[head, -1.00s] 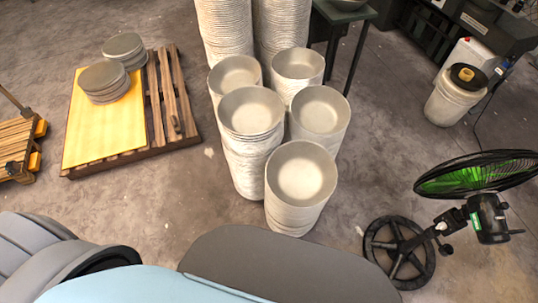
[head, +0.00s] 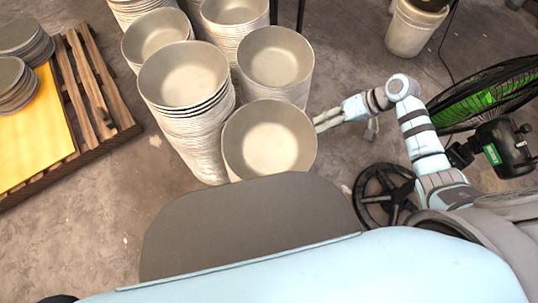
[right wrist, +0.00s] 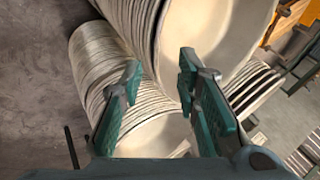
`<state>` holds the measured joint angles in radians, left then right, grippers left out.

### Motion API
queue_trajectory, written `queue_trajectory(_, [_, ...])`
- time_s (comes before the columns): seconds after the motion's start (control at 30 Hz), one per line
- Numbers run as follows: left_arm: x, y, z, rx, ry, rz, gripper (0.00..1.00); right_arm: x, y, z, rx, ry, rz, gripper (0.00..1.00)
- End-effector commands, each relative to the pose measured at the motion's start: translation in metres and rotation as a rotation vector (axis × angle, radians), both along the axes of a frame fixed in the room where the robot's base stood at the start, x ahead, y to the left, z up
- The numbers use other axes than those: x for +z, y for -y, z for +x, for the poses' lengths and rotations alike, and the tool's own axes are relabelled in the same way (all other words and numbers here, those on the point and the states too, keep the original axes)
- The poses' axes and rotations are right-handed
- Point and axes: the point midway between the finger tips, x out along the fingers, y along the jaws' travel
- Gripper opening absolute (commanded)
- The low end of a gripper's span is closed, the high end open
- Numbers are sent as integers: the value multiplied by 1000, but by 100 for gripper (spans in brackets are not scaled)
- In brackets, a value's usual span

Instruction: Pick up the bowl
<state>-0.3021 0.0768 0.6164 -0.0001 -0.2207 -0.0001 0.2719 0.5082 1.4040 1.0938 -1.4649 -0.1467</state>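Off-white bowls stand nested in several tall stacks on the floor. The nearest bowl (head: 268,145) tops the front stack, upright and empty. My right gripper (head: 326,121) is just right of its rim in the head view, its fingers pointing at the stack. In the right wrist view my right gripper (right wrist: 160,80) is open, with two teal-padded fingers apart and nothing held between them. A large bowl (right wrist: 220,35) and its nested rims fill the space beyond the fingers. I cannot tell whether a fingertip touches a rim. My left gripper is out of view.
Other bowl stacks stand close behind and to the left, such as this one (head: 183,75). A wooden pallet (head: 95,90) lies at left. A black and green fan (head: 485,100) with a round base (head: 385,195) and a white bucket (head: 412,30) are at right.

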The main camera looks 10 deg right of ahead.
Motion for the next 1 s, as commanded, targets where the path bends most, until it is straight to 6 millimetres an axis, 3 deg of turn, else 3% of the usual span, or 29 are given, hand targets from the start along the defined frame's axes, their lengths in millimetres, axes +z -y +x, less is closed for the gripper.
queue_trajectory(0.13, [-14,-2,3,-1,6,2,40,-33,-22,9,-4,-3,4,30])
queue_trajectory(0.37, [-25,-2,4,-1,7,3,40,-60,-39,17,-7,-4,2,30])
queue_trajectory(0.53, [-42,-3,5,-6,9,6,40,-90,-58,26,-8,-4,2,30])
queue_trajectory(0.83, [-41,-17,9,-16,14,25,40,-97,-64,28,-8,-5,-1,30])
queue_trajectory(1.0, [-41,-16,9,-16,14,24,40,-96,-64,28,-8,-5,-2,2])
